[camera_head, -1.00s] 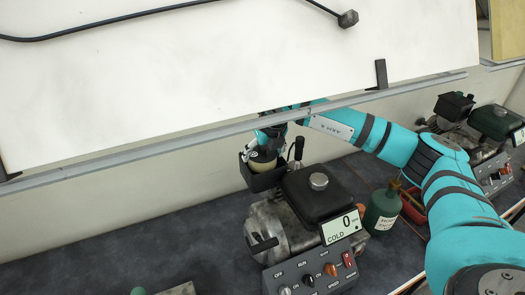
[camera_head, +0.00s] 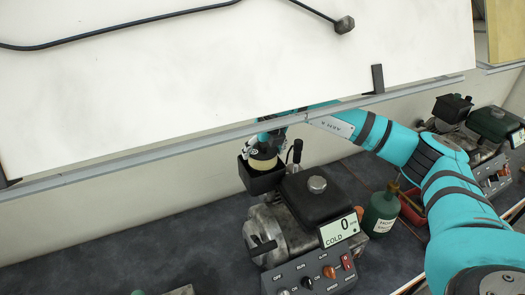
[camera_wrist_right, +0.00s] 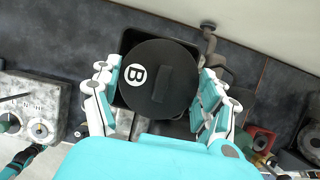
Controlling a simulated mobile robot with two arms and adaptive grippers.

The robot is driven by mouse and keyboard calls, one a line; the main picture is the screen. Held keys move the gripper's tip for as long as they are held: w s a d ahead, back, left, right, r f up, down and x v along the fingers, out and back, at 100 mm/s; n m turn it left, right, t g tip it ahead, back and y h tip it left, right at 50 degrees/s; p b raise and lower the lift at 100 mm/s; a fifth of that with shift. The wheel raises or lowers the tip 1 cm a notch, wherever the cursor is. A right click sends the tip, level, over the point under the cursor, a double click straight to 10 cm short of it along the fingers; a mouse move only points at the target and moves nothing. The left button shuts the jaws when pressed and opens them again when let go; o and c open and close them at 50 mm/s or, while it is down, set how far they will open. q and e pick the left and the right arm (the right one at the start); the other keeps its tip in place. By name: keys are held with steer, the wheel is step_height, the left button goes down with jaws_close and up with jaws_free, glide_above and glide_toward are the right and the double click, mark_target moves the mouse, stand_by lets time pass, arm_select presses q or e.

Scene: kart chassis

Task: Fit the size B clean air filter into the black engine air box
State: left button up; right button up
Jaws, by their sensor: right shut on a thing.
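The size B air filter (camera_wrist_right: 172,88) is a round disc with a black top, a raised grip bar and a white "B" badge. Its cream side shows in the head view (camera_head: 263,161). My right gripper (camera_head: 266,143) is shut on it, with the fingers on opposite sides in the wrist view (camera_wrist_right: 156,98). The black engine air box (camera_head: 262,182) is open-topped and lies directly below the filter. Its dark rim shows behind the disc in the wrist view (camera_wrist_right: 127,42). The filter is at the box mouth; I cannot tell how deep. My left gripper is out of view.
The engine (camera_head: 285,228) adjoins the box, with a black tank (camera_head: 318,198), a "COLD" display (camera_head: 338,229) and a switch panel (camera_head: 318,275). A green bottle (camera_head: 381,212) stands to the right. A large white panel (camera_head: 220,70) hides part of the gripper and arm.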

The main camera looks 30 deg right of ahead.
steer(key=shift+w+a+r+p, duration=0.15)
steer(key=shift+r+p, duration=0.15)
steer(key=shift+r, duration=0.4)
steer(key=shift+r+p, duration=0.35)
steer(key=shift+r, duration=0.5)
steer(key=shift+a, duration=0.1)
